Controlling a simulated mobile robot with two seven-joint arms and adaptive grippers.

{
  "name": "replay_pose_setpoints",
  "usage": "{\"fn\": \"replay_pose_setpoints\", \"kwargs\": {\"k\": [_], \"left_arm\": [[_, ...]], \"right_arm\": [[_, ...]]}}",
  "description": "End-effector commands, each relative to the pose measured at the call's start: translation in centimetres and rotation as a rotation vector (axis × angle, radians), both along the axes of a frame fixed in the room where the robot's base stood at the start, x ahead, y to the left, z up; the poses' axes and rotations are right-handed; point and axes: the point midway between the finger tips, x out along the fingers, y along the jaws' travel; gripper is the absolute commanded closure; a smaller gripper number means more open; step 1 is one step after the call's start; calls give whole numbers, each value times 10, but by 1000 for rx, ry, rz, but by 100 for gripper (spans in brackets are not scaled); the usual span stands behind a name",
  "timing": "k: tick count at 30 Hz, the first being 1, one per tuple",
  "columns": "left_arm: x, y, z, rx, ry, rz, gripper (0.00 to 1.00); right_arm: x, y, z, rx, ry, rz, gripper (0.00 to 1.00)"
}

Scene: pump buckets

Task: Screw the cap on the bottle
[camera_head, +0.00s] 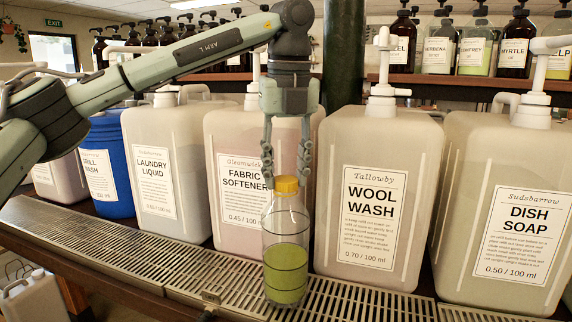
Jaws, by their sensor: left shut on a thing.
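A clear bottle (286,250) with green liquid in its lower part stands upright on the metal drip grate in front of the fabric softener and wool wash containers. A yellow cap (287,185) sits at the top of the bottle's neck. My left gripper (287,172) points straight down over the bottle, and its fingertips are shut on the yellow cap from both sides. The cap hides the bottle's mouth, so I cannot tell how far it is threaded. My right gripper is not in view.
Large pump containers line the grate's back: laundry liquid (165,170), fabric softener (230,150), wool wash (372,130) and dish soap (500,150). The metal grate (130,262) is clear left of the bottle. A dark green post (343,50) stands behind. A shelf holds several pump bottles.

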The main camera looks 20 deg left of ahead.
Motion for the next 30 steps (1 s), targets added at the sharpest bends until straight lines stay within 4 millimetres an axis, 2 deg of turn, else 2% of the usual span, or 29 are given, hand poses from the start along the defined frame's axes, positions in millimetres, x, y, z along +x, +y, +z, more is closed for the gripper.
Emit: {"fn": "replay_pose_setpoints", "kwargs": {"k": [6, 12, 21, 22, 26, 30], "left_arm": [[0, 0, -1, -2, 0, -402, 90], [0, 0, -1, -1, 0, -680, 90], [0, 0, -1, 1, 0, -725, 90], [0, 0, -1, 1, 0, -725, 61], [0, 0, -1, 0, 0, -724, 44], [0, 0, 0, 0, 0, -723, 43]], "right_arm": [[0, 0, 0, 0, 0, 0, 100], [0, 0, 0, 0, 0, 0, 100], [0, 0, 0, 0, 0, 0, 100], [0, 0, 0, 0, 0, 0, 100], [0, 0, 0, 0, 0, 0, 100], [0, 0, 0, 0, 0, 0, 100]]}}
